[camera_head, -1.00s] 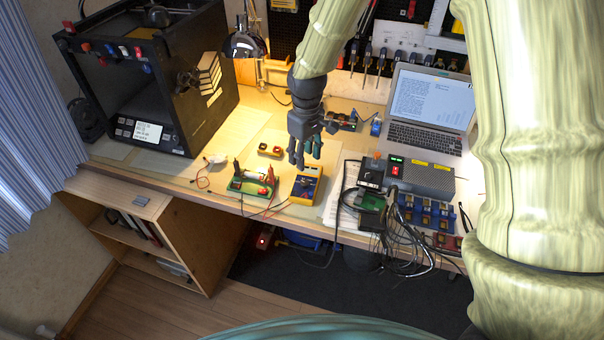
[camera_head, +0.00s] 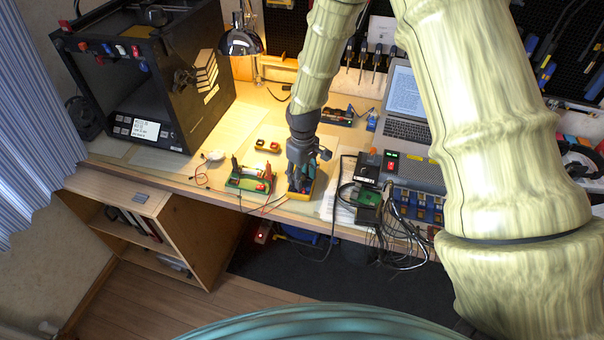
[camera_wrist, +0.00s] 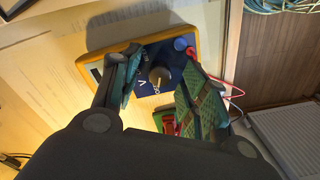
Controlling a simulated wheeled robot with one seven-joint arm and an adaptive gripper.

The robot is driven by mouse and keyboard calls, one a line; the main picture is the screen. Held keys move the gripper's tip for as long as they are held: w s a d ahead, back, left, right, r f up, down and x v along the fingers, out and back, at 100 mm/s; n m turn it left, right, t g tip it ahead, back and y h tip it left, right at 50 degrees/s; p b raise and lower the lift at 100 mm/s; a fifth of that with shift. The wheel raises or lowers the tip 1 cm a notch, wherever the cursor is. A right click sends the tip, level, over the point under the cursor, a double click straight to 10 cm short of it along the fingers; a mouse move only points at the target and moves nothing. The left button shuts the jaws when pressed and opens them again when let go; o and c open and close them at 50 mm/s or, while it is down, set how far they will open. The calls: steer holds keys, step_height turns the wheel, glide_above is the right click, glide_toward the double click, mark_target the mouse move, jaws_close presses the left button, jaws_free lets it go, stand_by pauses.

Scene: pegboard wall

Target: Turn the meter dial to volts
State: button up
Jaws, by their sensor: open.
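The meter is a yellow-cased box with a blue face (camera_wrist: 178,56), lying on the workbench. In the head view the yellow meter (camera_head: 308,191) is mostly hidden under my gripper. Its dark round dial (camera_wrist: 159,76) shows in the wrist view, with a white "V" printed to its left. My gripper (camera_wrist: 160,88) is open, its two fingers on either side of the dial; whether they touch it I cannot tell. In the head view my gripper (camera_head: 299,184) points down over the meter. Which mark the dial points to is unclear.
A green board with red parts (camera_head: 250,180) sits left of the meter, joined by red wires. A power unit (camera_head: 410,170) and loose cables (camera_head: 388,232) crowd the right. The bench's front edge is close.

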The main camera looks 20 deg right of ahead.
steer(key=shift+f, duration=0.1)
jaws_close()
steer(key=shift+m, duration=0.3)
steer(key=m, duration=0.3)
steer(key=shift+p, duration=0.35)
steer(key=shift+m, duration=1.8)
